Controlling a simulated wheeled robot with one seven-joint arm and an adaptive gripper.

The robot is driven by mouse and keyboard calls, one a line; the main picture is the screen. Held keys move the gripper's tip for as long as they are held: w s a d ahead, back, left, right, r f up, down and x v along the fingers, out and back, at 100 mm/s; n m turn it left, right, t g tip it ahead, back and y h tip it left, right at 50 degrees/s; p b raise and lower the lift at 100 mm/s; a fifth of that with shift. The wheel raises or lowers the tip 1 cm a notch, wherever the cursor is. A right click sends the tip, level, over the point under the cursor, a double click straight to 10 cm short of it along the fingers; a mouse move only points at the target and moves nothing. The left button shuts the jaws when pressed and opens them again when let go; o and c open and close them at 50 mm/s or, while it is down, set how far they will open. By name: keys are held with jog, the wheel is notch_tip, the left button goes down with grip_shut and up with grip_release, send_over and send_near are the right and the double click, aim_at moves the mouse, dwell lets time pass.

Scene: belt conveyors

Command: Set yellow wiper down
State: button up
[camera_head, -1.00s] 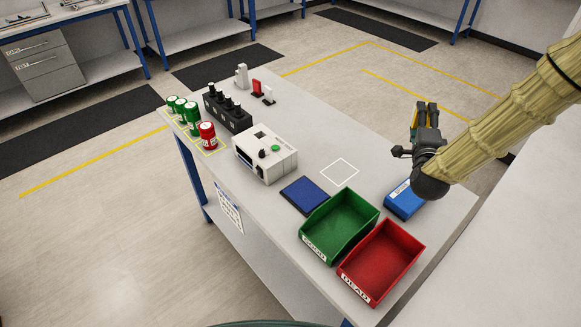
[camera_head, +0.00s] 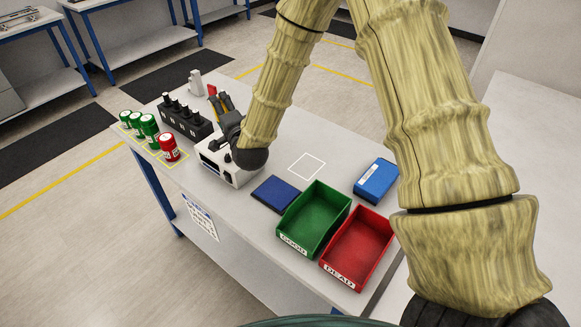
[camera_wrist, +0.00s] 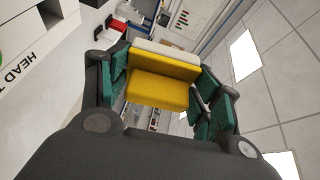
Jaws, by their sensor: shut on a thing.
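The yellow wiper (camera_wrist: 160,88), a yellow block with a white strip along its far edge, sits between the fingers of my gripper (camera_wrist: 163,82) in the wrist view. The gripper is shut on it. In the head view my gripper (camera_head: 226,106) is over the far side of the white tester box (camera_head: 232,177), and the wiper is mostly hidden there. A red piece (camera_head: 212,91) stands on the table just beyond the gripper; red and white pieces also show at the upper left of the wrist view.
A black holder (camera_head: 183,124) and green and red cans (camera_head: 170,148) stand left. A blue pad (camera_head: 275,193), green bin (camera_head: 313,214), red bin (camera_head: 357,245) and blue box (camera_head: 375,180) lie to the right. A white outlined square (camera_head: 306,166) is bare.

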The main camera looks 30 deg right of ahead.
jog(key=d+f+n+g, duration=0.1)
jog(key=d+f+g, duration=0.25)
jog(key=d, duration=0.35)
jog(key=n+g+h, duration=0.1)
jog(key=n+g, duration=0.9)
jog(key=n, duration=0.2)
send_over(306, 164)
jog(key=s, duration=0.1)
notch_tip(306, 164, down, 11)
jog(key=shift+s+a+f+b, duration=0.1)
jog(key=shift+a+f+b, duration=0.05)
jog(key=shift+b, duration=0.25)
jog(key=shift+s+a+f, duration=0.1)
jog(key=shift+f, duration=0.7)
jog(key=shift+f+p, duration=0.55)
jog(key=shift+f, duration=1)
jog(key=o, duration=0.9)
jog(key=shift+t, duration=0.25)
jog(key=shift+r, duration=0.1)
